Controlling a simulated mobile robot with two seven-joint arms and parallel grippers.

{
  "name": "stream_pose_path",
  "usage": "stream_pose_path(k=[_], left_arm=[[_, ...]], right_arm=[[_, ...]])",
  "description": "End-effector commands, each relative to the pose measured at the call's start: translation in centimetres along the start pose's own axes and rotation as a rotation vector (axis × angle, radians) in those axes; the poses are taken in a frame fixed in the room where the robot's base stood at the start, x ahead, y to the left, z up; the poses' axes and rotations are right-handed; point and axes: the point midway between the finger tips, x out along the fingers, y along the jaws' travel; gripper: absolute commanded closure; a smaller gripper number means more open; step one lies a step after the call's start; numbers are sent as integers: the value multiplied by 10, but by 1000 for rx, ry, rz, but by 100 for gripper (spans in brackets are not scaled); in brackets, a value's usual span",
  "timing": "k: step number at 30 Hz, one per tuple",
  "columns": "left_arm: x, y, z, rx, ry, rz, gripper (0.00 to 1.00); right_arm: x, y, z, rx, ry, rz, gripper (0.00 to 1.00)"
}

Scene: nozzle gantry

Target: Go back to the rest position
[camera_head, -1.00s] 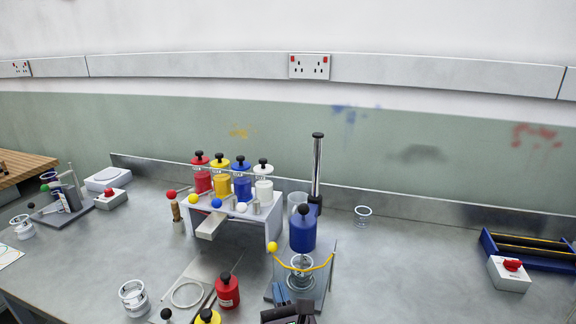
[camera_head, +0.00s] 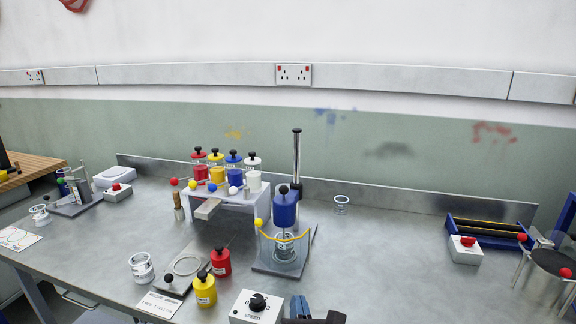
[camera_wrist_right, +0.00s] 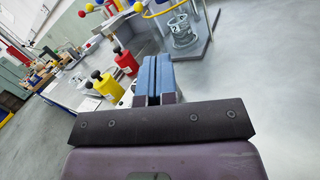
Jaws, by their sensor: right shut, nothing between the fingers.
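My right gripper (camera_head: 299,306) is at the bottom edge of the head view, just right of the white SPEED box, with its blue fingers together. In the right wrist view the blue fingers (camera_wrist_right: 154,78) are pressed against each other and hold nothing. The gripper is in front of the gantry stand (camera_head: 270,265) and apart from it as far as I can see. My left gripper is in neither view.
A blue bottle (camera_head: 285,208) hangs on the stand over a glass jar (camera_head: 285,246). A SPEED box (camera_head: 256,308), yellow bottle (camera_head: 204,290) and red bottle (camera_head: 221,262) stand near the front edge. The bench right of the stand is mostly clear.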

Motion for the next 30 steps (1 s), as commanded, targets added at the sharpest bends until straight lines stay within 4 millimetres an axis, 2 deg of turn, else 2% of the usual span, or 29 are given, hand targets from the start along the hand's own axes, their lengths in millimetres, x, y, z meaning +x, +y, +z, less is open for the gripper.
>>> stream_pose_path(k=[1, 5, 8, 12, 15, 18, 21, 24, 30], left_arm=[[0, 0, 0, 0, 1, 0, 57], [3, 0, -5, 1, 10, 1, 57], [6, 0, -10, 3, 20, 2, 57], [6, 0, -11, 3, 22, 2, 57], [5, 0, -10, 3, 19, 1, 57], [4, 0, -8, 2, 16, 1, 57], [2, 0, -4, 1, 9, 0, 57], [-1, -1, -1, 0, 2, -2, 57], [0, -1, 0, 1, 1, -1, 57]], right_arm=[[-7, -18, 1, 104, 13, -66, 100], [-29, -69, 2, 418, 35, -259, 100], [-55, -112, 0, 692, 35, -440, 100], [-109, -169, -6, 1115, -5, -735, 100], [-153, -198, -9, 1397, -62, -951, 100], [-197, -216, -11, 1641, -136, -1156, 100], [-231, -224, -10, 1813, -206, -1320, 100], [-256, -227, -8, 1934, -267, -1446, 100], [-295, -226, -3, 2087, -368, -1641, 100]])
